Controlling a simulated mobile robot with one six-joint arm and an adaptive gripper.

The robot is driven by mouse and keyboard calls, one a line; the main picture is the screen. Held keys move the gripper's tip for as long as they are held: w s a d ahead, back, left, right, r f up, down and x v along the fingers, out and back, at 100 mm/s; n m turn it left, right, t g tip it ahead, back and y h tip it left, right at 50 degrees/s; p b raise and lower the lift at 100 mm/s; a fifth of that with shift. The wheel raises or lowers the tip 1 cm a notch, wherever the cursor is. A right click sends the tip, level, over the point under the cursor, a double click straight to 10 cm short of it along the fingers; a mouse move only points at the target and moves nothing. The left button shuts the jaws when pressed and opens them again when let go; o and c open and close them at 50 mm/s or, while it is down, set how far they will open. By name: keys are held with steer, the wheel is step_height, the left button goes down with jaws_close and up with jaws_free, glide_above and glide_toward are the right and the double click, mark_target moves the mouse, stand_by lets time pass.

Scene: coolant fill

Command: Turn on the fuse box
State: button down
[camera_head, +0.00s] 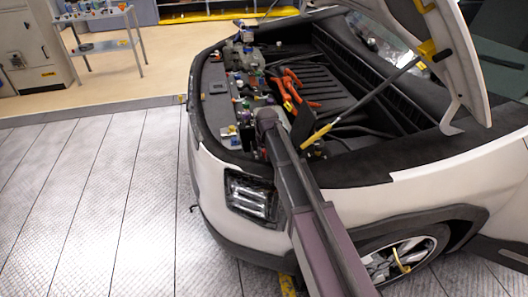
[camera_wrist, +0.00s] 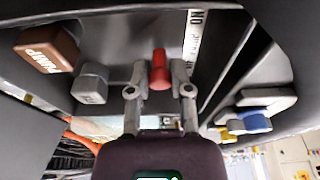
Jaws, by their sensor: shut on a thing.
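In the wrist view, a red handle (camera_wrist: 160,68) stands out from a dark grey panel (camera_wrist: 115,38). The lettering "ON" is on a white strip (camera_wrist: 194,30) to the right of the handle. My gripper (camera_wrist: 160,90) has a finger on each side of the red handle and is shut on it. Which part of the panel is the fuse box cannot be told. In the head view my arm reaches into the open front bay of the white car (camera_head: 225,190); my fingertips and the red handle are hidden there.
In the wrist view, a brown block marked "PUMP" (camera_wrist: 48,48) and a grey block (camera_wrist: 90,82) sit left of the handle. Blue and yellow parts (camera_wrist: 250,120) are at the right. In the head view, orange cables (camera_head: 290,88) lie in the bay; the floor left is clear.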

steer(key=shift+s+d+t, duration=0.15)
steer(key=shift+s+t, duration=0.05)
steer(key=shift+t, duration=0.6)
steer(key=c, duration=0.5)
jaws_free()
steer(key=shift+c, duration=0.2)
steer(key=shift+w+g, duration=0.25)
steer(key=shift+g, duration=0.05)
